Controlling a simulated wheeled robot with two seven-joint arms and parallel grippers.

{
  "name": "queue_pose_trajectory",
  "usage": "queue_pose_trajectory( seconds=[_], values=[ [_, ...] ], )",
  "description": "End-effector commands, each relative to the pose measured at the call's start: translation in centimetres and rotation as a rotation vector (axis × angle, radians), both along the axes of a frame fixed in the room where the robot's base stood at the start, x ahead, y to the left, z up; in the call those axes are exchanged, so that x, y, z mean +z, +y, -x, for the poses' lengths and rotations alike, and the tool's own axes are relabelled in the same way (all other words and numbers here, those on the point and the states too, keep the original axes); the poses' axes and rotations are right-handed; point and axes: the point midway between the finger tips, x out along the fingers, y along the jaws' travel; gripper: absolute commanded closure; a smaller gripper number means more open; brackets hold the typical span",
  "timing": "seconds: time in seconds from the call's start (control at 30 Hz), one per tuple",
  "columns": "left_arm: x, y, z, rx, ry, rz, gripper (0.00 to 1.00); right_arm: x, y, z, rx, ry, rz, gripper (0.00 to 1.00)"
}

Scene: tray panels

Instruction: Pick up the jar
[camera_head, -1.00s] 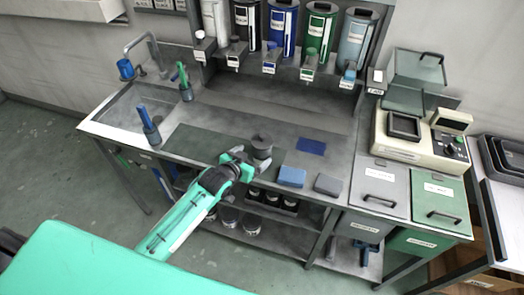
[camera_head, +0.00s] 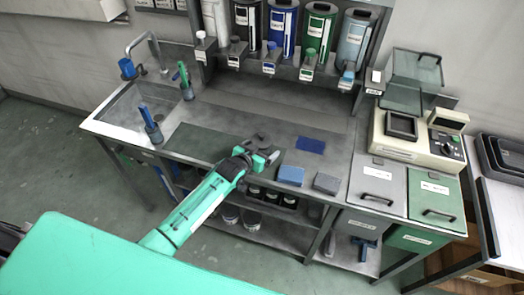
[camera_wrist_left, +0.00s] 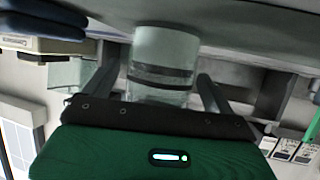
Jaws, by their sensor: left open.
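The jar (camera_head: 262,138) stands on the workbench near its front edge, with its dark top showing in the head view. In the left wrist view the jar (camera_wrist_left: 165,55) is a pale, translucent cylinder with dark bands. My left gripper (camera_head: 264,154) is open at the jar and hides its lower part in the head view. In the left wrist view the fingers of my left gripper (camera_wrist_left: 158,85) lie on either side of the jar, with gaps visible. I cannot tell how deep the jar sits between them. My right gripper is out of view.
A light blue block (camera_head: 291,175) and a grey block (camera_head: 327,183) lie right of the jar, with a dark blue pad (camera_head: 311,145) behind. Dispensers (camera_head: 283,30) line the back. A sink (camera_head: 135,105) with a tap is at the left, and a scale-like device (camera_head: 415,135) at the right.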

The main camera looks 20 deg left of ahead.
Motion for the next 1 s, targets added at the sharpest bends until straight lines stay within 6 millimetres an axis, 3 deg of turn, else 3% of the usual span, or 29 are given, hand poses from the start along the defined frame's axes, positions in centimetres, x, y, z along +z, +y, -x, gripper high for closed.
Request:
queue_pose_trajectory(
  seconds=[0.07,0.37,0.77,1.0],
  values=[
    [0.0,0.0,0.0,0.0,0.0,0.0,0.13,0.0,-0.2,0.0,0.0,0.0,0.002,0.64],
    [0.0,0.0,0.0,0.0,0.0,0.0,0.72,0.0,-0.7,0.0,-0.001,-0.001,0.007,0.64],
    [0.7,0.0,-0.1,0.0,-0.003,0.001,0.73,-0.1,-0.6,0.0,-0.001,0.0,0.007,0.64],
    [3.9,0.0,-0.1,0.0,-0.009,0.002,0.73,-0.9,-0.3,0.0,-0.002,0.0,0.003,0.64]
  ],
)
